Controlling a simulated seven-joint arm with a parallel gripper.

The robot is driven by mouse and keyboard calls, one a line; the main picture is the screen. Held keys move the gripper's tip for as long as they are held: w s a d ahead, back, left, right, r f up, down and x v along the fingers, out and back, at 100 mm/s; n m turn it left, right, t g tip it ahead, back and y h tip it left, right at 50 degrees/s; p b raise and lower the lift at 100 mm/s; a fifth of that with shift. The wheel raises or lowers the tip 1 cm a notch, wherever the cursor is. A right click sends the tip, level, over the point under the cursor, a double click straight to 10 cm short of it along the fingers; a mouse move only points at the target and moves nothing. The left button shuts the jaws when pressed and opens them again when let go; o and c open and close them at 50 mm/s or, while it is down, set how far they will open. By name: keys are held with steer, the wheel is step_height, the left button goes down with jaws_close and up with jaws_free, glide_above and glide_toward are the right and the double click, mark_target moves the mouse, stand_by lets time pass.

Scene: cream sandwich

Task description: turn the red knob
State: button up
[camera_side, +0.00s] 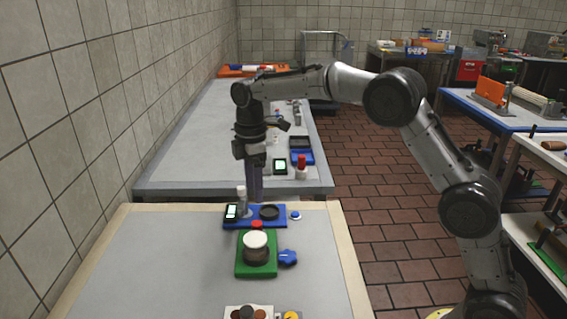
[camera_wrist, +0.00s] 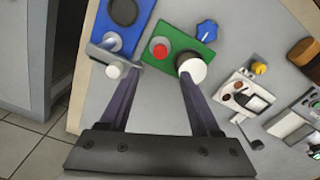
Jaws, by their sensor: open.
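The red knob (camera_side: 257,225) is a small round cap on the far end of a green board (camera_side: 243,270). In the wrist view the red knob (camera_wrist: 159,49) sits on a pale base, beside a white-topped jar (camera_wrist: 190,66). The jar (camera_side: 256,242) is brownish below its lid in the side view. My gripper (camera_side: 255,198) points down above the far end of the near table. In the wrist view my gripper (camera_wrist: 161,74) is open, with nothing between its fingers. The red knob shows just beyond the gap between the fingertips, apart from both.
A blue lobed knob (camera_side: 288,258) sits at the green board's right side. A blue board (camera_side: 267,223) behind carries a black disc (camera_side: 269,212), a display (camera_side: 231,212) and a white-capped post (camera_side: 241,192) close to my gripper. The table's left part (camera_side: 150,260) is clear.

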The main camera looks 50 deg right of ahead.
steer(key=s+d+r+m+y, duration=0.1)
steer(key=s+d+r+m, duration=0.1)
steer(key=d, duration=0.4)
step_height(320, 180, up, 2)
steer(key=shift+s+d+r+t+y, duration=0.15)
steer(key=shift+s+d+t+y, duration=0.2)
steer(key=shift+s, duration=0.25)
steer(key=shift+r, duration=0.1)
stand_by(0.3)
